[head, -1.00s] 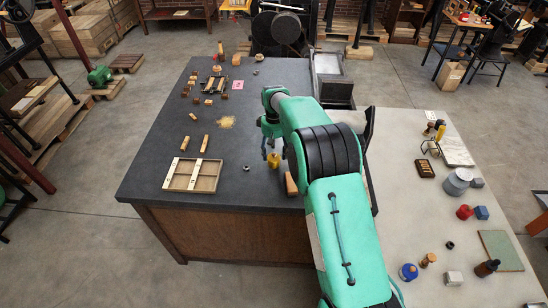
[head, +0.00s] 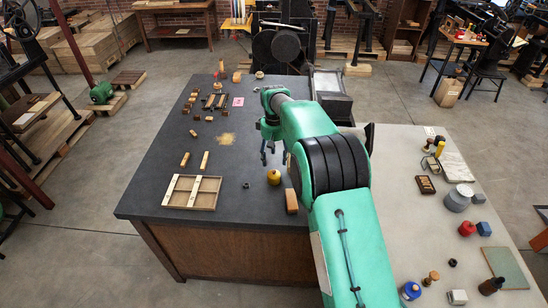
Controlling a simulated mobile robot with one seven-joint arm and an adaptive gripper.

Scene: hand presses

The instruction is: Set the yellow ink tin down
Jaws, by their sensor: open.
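The yellow ink tin (head: 274,177) stands upright on the dark table top (head: 225,172), near its right front part. My gripper (head: 274,158) is open, its fingers pointing down, just beyond and above the tin in the picture. A small gap shows between the fingertips and the tin, and nothing is held. The exact height of the fingers over the table is hard to tell.
A wooden block (head: 291,201) stands close to the tin's right, and a small dark nut (head: 246,185) lies to its left. A shallow wooden tray (head: 205,208) lies further left. A pale counter (head: 405,215) with several items adjoins on the right.

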